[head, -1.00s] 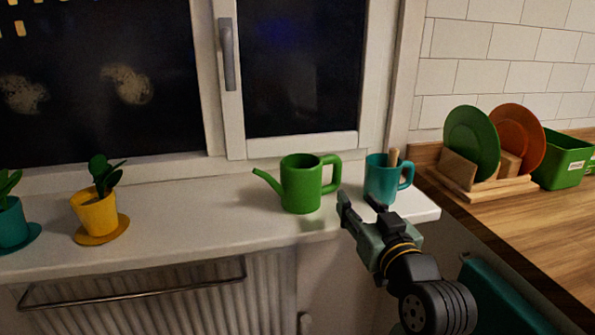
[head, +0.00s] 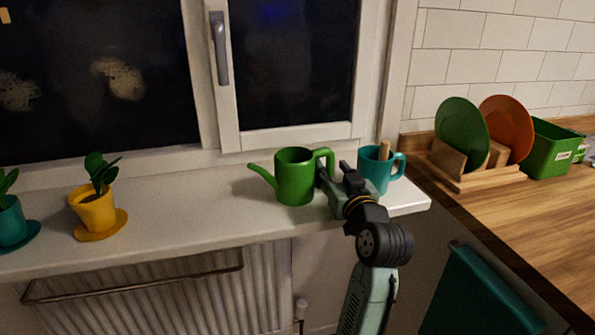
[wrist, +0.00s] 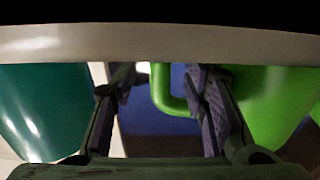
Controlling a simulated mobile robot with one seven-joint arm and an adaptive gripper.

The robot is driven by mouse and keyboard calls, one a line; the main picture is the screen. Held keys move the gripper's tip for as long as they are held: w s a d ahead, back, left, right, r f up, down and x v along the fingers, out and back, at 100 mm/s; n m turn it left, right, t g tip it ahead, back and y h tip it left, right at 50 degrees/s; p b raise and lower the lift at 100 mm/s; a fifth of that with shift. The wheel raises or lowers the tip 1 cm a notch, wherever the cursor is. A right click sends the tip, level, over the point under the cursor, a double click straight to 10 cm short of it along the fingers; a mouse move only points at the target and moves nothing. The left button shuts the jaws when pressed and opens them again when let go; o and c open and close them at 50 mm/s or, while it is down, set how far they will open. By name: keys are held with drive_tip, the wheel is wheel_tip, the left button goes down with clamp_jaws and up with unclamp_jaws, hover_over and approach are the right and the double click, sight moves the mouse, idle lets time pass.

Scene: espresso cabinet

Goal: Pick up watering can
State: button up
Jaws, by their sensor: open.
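The green watering can (head: 294,180) stands upright on the white windowsill, its spout to the left and its handle (head: 327,158) to the right. My gripper (head: 335,171) is open beside the handle, between the can and the teal mug. In the wrist view the two fingers of my gripper (wrist: 161,85) stand apart. The green handle (wrist: 163,95) shows between them, partly hidden by the right finger. The can's body (wrist: 275,105) is to the right there. I cannot tell whether a finger touches the handle.
The teal mug (head: 375,170), holding a wooden stick, stands close right of my gripper; it fills the left of the wrist view (wrist: 40,105). A yellow potted plant (head: 95,210) stands left on the sill (head: 200,215). A plate rack (head: 480,180) is on the counter.

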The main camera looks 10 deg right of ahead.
drive_tip(key=shift+c, duration=0.5)
clamp_jaws()
idle(0.4)
